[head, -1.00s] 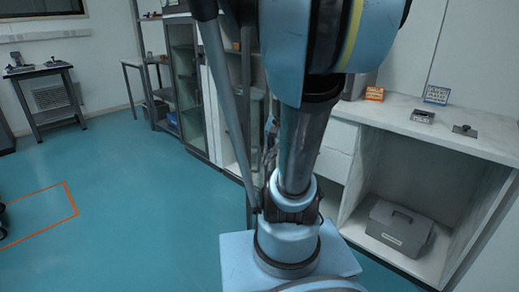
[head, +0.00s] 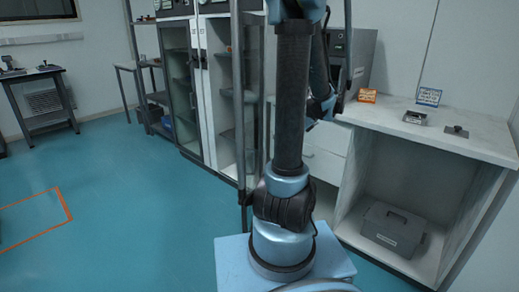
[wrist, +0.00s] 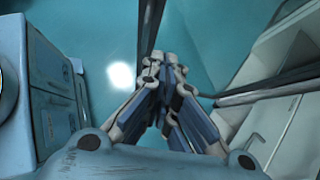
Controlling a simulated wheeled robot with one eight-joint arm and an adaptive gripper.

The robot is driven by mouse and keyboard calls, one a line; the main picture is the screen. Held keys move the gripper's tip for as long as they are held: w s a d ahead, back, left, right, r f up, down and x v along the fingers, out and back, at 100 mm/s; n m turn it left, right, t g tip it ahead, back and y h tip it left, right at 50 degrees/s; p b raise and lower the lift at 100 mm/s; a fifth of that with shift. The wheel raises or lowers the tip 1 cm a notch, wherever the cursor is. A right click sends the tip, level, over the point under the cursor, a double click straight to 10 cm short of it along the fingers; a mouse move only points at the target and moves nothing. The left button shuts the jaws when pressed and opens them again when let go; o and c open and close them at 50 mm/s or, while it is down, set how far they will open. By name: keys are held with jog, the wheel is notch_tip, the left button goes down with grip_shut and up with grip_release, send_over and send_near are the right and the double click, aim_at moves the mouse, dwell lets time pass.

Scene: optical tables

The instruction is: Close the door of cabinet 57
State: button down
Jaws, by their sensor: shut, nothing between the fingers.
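Tall glass-fronted cabinets (head: 203,90) stand at the back, left of my arm in the head view. No number is readable on them. A dark-framed glass door (head: 240,110) stands out from them, partly hidden behind my arm. I cannot tell its exact angle. In the wrist view, dark frame bars (wrist: 272,88) pass beyond and to the right of my fingers. My gripper (wrist: 167,58) is shut and empty, its fingertips together above the teal floor. I cannot tell whether it touches the frame. In the head view my arm hides most of it.
A white counter (head: 465,143) on the right has a grey case (head: 393,228) on its lower shelf. Small items and signs stand on top. A dark side table (head: 38,100) is at the far left. The teal floor (head: 130,215) at left is open, with an orange marked outline (head: 68,205).

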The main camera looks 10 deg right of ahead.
send_near(246, 157)
notch_tip(246, 157, down, 3)
jog(key=shift+w+a, duration=0.25)
jog(key=shift+a, duration=0.45)
jog(key=shift+w+a, duration=0.25)
jog(key=shift+a, duration=0.45)
